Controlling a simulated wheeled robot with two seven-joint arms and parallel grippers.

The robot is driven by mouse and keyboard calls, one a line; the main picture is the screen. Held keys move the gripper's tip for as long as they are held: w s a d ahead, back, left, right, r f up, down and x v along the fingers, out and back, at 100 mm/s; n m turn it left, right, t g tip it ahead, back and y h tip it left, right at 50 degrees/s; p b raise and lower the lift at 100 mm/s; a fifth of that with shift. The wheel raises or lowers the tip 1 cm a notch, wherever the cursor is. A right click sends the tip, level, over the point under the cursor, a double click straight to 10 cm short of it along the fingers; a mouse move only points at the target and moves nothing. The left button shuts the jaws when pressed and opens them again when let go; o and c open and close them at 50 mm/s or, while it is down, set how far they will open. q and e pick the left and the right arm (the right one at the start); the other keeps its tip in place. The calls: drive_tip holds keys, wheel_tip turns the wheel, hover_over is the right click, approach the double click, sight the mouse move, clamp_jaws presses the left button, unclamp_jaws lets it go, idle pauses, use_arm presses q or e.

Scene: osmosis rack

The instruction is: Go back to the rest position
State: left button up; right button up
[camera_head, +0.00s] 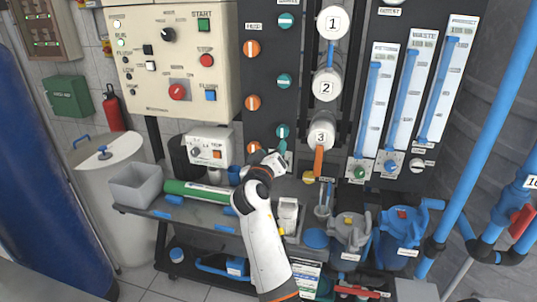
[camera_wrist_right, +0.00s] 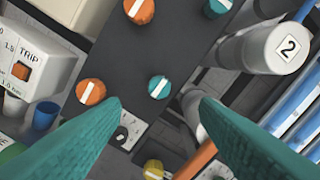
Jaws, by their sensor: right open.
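My right gripper (camera_head: 282,150) reaches up from the bottom of the head view to the lower part of the dark valve panel (camera_head: 268,60). In the right wrist view my right gripper (camera_wrist_right: 157,108) shows two teal fingers spread apart with nothing between them. A teal knob (camera_wrist_right: 159,87) and an orange knob (camera_wrist_right: 90,91) on the panel lie beyond the fingertips. I cannot tell whether a finger touches the panel. My left gripper is not in view.
A white control box (camera_head: 168,50) hangs at the upper left. Numbered white cylinders, such as number 3 (camera_head: 321,136), and flow tubes (camera_head: 374,110) stand right of the arm.

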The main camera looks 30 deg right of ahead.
drive_tip(key=s+a+f+n+g+y, duration=0.1)
drive_tip(key=s+a+f+g+y, duration=0.2)
drive_tip(key=s+f, duration=0.55)
drive_tip(key=s+a+f+n+y, duration=0.1)
drive_tip(key=s+a+f+y, duration=0.3)
drive_tip(key=s+f, duration=0.45)
drive_tip(key=s+a+f+n+g+y, duration=0.1)
drive_tip(key=s+a+f+g+y, duration=0.25)
drive_tip(key=s+a, duration=0.45)
drive_tip(key=s+a+f+n+g+y, duration=0.25)
drive_tip(key=s+a+f, duration=0.2)
drive_tip(key=s, duration=0.65)
wheel_tip(320, 180, down, 25)
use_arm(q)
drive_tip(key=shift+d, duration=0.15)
use_arm(e)
drive_tip(key=s+d+f+g, duration=0.2)
drive_tip(key=s+d+f, duration=0.1)
drive_tip(key=s+f, duration=1.4)
drive_tip(key=shift+s+f, duration=0.35)
